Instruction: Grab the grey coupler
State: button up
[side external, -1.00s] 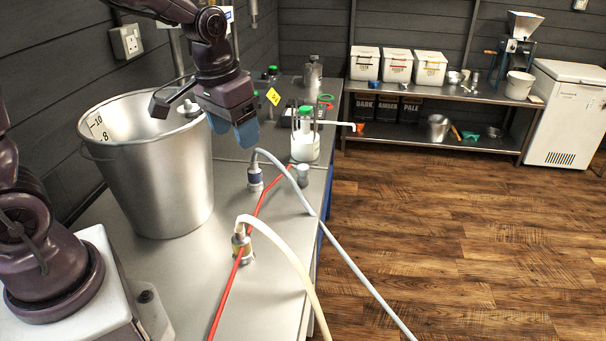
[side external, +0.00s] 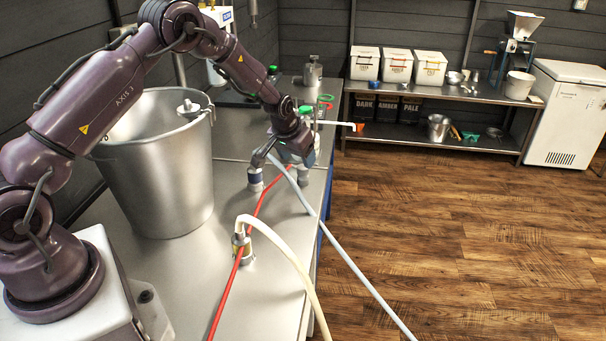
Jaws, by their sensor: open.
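A yellow-banded coupler (side external: 242,247) with a cream hose (side external: 285,258) stands nearer the camera.
A grey hose (side external: 340,246) passes close by my gripper and hangs off the bench (side external: 200,275). A red hose (side external: 229,288) runs along the bench. A large steel pot (side external: 158,185) stands at left. A green-topped vessel behind my gripper is mostly hidden.

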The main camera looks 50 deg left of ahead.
aim_at(304, 170)
jog(key=x, duration=0.7)
jog(key=shift+w+a+f, duration=0.1)
jog(key=shift+w+f, duration=0.15)
jog(key=shift+f, duration=0.05)
jog(key=c, duration=1)
jog(key=shift+r, duration=0.15)
